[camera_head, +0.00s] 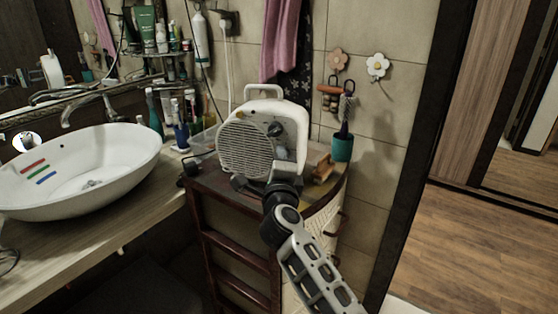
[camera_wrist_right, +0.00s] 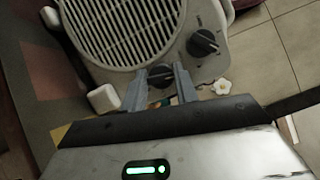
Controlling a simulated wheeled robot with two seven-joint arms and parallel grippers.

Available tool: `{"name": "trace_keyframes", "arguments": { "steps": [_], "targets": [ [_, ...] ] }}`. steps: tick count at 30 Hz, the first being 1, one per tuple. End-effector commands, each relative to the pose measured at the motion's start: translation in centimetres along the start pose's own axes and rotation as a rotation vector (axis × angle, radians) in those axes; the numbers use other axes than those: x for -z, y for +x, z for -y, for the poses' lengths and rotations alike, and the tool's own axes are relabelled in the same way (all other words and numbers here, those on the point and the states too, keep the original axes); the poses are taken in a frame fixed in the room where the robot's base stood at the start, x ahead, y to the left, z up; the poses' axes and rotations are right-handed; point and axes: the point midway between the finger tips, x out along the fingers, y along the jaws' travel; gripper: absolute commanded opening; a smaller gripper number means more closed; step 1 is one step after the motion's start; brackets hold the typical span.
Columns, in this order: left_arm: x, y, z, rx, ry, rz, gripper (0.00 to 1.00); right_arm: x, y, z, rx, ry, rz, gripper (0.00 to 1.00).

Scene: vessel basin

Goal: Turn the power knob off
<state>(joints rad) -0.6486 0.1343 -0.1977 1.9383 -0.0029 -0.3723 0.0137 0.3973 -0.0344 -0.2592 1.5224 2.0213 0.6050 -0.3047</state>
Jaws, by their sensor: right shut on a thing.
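A white fan heater (camera_head: 292,112) with a round grille and a top handle stands on a small cabinet. Its front has a dark upper knob (camera_head: 275,129), clear of my gripper; this knob also shows in the right wrist view (camera_wrist_right: 203,42). My right gripper (camera_wrist_right: 162,76) is at the heater's front, shut on the lower dark knob (camera_wrist_right: 160,70), with one finger on each side of it. In the head view my wrist hides most of this lower knob. I cannot read any knob markings. My left gripper is in neither view.
The dark wooden cabinet (camera_head: 225,192) bears the heater. A teal cup (camera_head: 342,149) and a wooden brush (camera_head: 323,168) are close to its right. A white basin (camera_head: 120,150) is at left. Tiled wall stands behind; open floor (camera_head: 480,240) lies right.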

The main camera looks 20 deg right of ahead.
Motion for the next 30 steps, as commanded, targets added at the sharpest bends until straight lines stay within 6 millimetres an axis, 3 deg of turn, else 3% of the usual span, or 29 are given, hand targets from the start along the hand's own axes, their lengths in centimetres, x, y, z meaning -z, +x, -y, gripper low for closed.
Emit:
{"name": "trace_keyframes", "arguments": {
  "steps": [19,20,21,30],
  "targets": [
    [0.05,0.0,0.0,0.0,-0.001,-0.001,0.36,0.0,0.0,-0.05,-0.021,-0.049,-0.001,0.07],
    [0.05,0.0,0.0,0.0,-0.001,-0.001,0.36,0.0,0.0,-0.04,-0.021,-0.049,-0.001,0.38],
    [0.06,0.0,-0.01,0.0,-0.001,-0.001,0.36,0.0,0.0,-0.04,-0.02,-0.049,-0.001,0.49],
    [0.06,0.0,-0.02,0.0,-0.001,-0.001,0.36,0.0,-0.09,-0.02,-0.02,-0.048,-0.001,0.51]
  ]
}}
